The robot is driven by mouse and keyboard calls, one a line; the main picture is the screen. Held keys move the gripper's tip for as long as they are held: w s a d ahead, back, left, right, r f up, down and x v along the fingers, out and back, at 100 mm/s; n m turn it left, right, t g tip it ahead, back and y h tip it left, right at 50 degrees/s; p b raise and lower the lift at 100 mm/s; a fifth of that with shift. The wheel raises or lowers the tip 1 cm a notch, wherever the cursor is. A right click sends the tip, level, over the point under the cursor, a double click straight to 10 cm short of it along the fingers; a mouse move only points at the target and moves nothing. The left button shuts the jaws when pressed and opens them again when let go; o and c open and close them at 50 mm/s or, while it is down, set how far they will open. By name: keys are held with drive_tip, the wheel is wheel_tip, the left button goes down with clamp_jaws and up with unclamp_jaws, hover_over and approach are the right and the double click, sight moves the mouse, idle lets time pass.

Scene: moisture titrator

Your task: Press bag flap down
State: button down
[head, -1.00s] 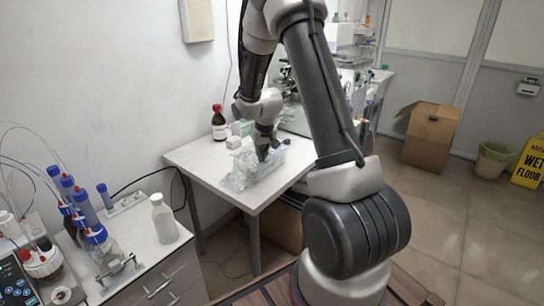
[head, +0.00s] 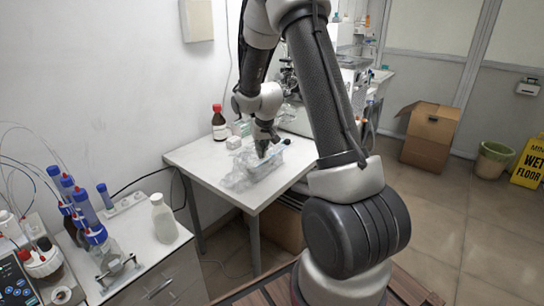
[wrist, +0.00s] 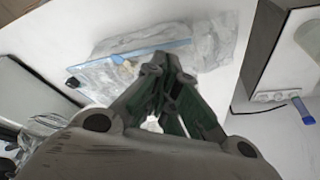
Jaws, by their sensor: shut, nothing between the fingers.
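A clear, crumpled plastic bag (head: 240,178) lies on the white table in the head view. In the wrist view the bag (wrist: 208,42) spreads behind my fingertips, with a blue strip along it. My gripper (head: 263,153) points down at the bag with its fingers together and empty. In the wrist view my gripper (wrist: 160,68) has its fingertips over the near part of the bag, close to the blue strip. I cannot tell whether the tips touch the bag. The fingers hide part of the bag and its flap.
The white table (head: 262,198) also holds a brown bottle with a red cap (head: 219,124) and a small white box (head: 233,142) at the back. A side bench at left carries a white bottle (head: 163,218) and several blue-capped bottles. The table's front corner is clear.

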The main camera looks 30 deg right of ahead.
drive_tip(key=shift+r, duration=0.25)
drive_tip(key=shift+s+a+f, duration=0.2)
drive_tip(key=shift+f, duration=0.35)
drive_tip(key=shift+s+a+f, duration=0.2)
drive_tip(key=shift+f, duration=0.35)
idle(0.3)
drive_tip(key=shift+r, duration=1.05)
